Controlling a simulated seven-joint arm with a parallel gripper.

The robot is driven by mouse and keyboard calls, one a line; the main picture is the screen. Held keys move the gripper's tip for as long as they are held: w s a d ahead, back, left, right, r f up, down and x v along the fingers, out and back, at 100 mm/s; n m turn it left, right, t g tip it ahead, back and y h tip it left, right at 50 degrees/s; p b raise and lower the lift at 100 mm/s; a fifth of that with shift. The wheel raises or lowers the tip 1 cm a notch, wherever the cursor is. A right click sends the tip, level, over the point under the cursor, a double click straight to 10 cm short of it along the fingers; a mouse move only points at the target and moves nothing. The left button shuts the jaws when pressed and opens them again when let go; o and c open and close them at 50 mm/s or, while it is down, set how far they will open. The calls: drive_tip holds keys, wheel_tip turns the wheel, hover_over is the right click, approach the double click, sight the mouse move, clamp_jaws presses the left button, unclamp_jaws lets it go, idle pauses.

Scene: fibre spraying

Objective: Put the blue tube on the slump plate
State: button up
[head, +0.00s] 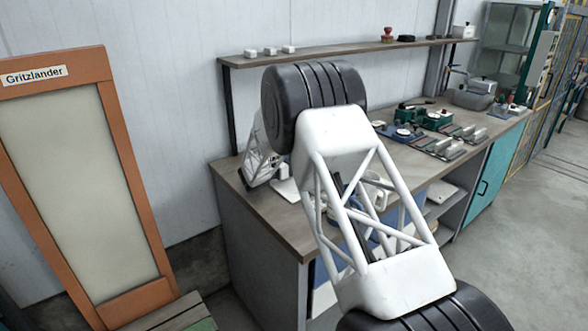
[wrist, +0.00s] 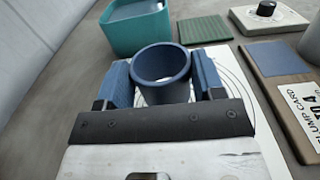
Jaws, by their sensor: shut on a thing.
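The blue tube (wrist: 163,93), a short open-topped ring, is upright between the two blue-padded fingers of my gripper (wrist: 163,80) in the wrist view. My gripper is shut on it. The white slump plate (wrist: 238,98) with thin dark circles lies under and around the tube. The tube hides the plate's middle. I cannot tell whether the tube's lower rim touches the plate.
Beyond the tube are a teal container (wrist: 137,32) and a green ribbed mat (wrist: 205,29). At right are a white device with a black knob (wrist: 266,10) and a board with a slump card (wrist: 305,110). The bench (head: 293,228) has a shelf (head: 350,49) above it.

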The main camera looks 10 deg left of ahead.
drive_tip(key=shift+f, duration=1.3)
drive_tip(key=shift+f, duration=0.1)
drive_tip(key=o, duration=0.9)
drive_tip(key=shift+o, duration=0.2)
drive_tip(key=v, duration=1.2)
drive_tip(key=shift+d+r, duration=0.1)
drive_tip(key=shift+r, duration=0.15)
